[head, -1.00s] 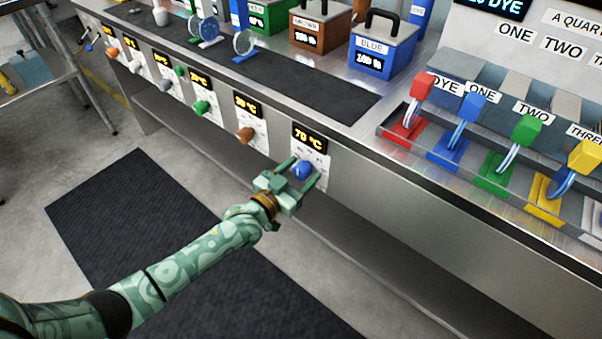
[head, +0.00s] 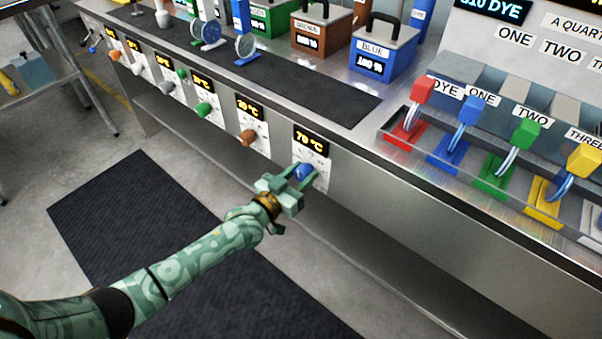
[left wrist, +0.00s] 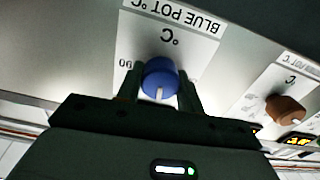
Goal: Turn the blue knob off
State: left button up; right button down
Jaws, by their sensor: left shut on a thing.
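The blue knob (head: 304,171) sits on a white dial plate on the front of the steel counter, under a display that reads about 70 °C. My left gripper (head: 301,175) is shut on the blue knob, with one finger on each side of it. In the left wrist view the blue knob (left wrist: 160,79) shows between the fingers, with a pale pointer line toward the gripper. The plate there is labelled BLUE POT °C and appears upside down. My right gripper is not in view.
A brown knob (head: 247,137) and a green knob (head: 204,109) are on the same counter front, to the left. A blue box (head: 384,48) and coloured levers, such as the red one (head: 421,92), stand on the counter above. A dark mat (head: 150,215) lies on the floor.

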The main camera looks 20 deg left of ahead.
pick_arm(q)
jog(key=n, duration=0.2)
jog(key=shift+n+p, duration=0.3)
jog(key=n, duration=0.3)
jog(key=shift+n, duration=0.3)
jog(key=n, duration=0.3)
jog(key=shift+f+n, duration=0.1)
jog(key=shift+n, duration=0.2)
jog(key=n, duration=0.4)
jog(key=shift+a, duration=0.1)
jog(key=shift+n, duration=0.3)
jog(key=shift+f, duration=0.1)
jog(key=o, duration=1)
